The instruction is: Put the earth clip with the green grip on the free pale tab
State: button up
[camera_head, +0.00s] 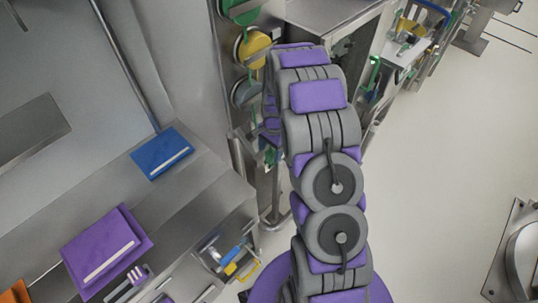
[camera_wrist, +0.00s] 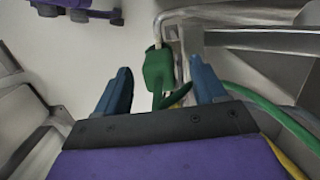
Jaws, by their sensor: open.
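The green grip of the earth clip (camera_wrist: 157,74) shows in the wrist view, between the two blue fingers of my gripper (camera_wrist: 161,67). The fingers stand apart, with a visible gap on each side of the grip. The grip's upper end is beside a bent metal rail (camera_wrist: 170,17); I cannot tell how it is held there. In the head view my arm hides most of my gripper and the clip. I cannot pick out the free pale tab with certainty in either view.
A green cable (camera_wrist: 268,117) and a yellow cable (camera_wrist: 280,154) run at the right of the wrist view. In the head view, a steel bench with a blue book (camera_head: 161,153) and a purple book (camera_head: 106,250) is left. Open floor (camera_head: 440,170) lies right.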

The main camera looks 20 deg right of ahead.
notch_tip(320, 180, up, 13)
jog(key=d+p, duration=0.1)
jog(key=shift+w+d, duration=0.25)
jog(key=shift+d, duration=0.1)
jog(key=s+a+r+n, duration=0.3)
jog(key=s+a+r, duration=0.15)
jog(key=s, duration=0.25)
jog(key=s+a+r+n, duration=0.35)
jog(key=s+r, duration=0.25)
jog(key=s, duration=0.2)
jog(key=s+a+r+n+b, duration=0.1)
jog(key=s+a+n, duration=0.1)
jog(key=s, duration=0.8)
jog(key=s+a+n+g+h+b, duration=0.1)
jog(key=s+n, duration=0.4)
jog(key=s, duration=0.6)
jog(key=shift+s+a+r, duration=0.3)
jog(key=shift+a+r, duration=0.1)
jog(key=shift+a, duration=0.4)
